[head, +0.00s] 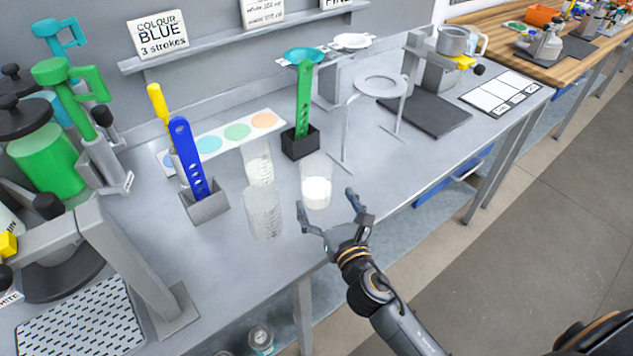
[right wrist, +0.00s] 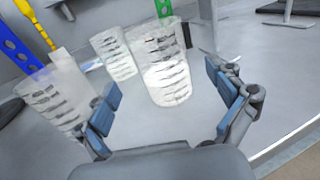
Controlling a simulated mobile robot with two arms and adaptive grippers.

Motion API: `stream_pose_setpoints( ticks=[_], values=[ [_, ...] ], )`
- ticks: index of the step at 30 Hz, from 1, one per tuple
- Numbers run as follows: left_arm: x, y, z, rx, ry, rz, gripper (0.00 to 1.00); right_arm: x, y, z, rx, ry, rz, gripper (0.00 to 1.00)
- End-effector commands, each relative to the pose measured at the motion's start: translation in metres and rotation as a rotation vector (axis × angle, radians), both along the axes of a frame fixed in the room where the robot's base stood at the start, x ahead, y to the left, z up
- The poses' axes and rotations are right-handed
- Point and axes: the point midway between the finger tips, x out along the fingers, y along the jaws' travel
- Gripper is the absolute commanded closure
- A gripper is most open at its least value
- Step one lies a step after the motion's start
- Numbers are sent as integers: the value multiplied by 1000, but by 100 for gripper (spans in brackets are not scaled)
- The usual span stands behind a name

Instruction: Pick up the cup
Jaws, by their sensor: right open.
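Several clear graduated cups stand on the grey bench. The nearest one to my right gripper is a cup with white content (head: 316,190); in the right wrist view this cup (right wrist: 160,62) stands upright just ahead, roughly between the fingers. A second cup (head: 264,212) stands to its left, also in the right wrist view (right wrist: 58,98). A third cup (head: 257,163) stands behind, also in the right wrist view (right wrist: 115,54). My right gripper (head: 328,212) is open and empty at the bench's front edge, its fingers apart from the cups. My left gripper is not in view.
A grey ring stand (head: 380,86) is to the right. Dispensers with a green drum (head: 46,160) fill the left. Bare bench lies right of the cups.

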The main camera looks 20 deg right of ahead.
Motion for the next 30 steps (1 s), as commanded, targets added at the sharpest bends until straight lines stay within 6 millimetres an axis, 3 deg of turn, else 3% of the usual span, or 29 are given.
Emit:
stream_pose_setpoints(
  ticks=[8,16,25,30],
  values=[
    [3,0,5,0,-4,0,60,23,1,1,2,0,-1,5],
    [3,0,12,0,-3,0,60,62,1,-2,4,1,0,5],
    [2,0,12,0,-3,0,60,67,1,-3,3,2,0,5],
    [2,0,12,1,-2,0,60,67,1,-3,3,2,0,38]
  ],
)
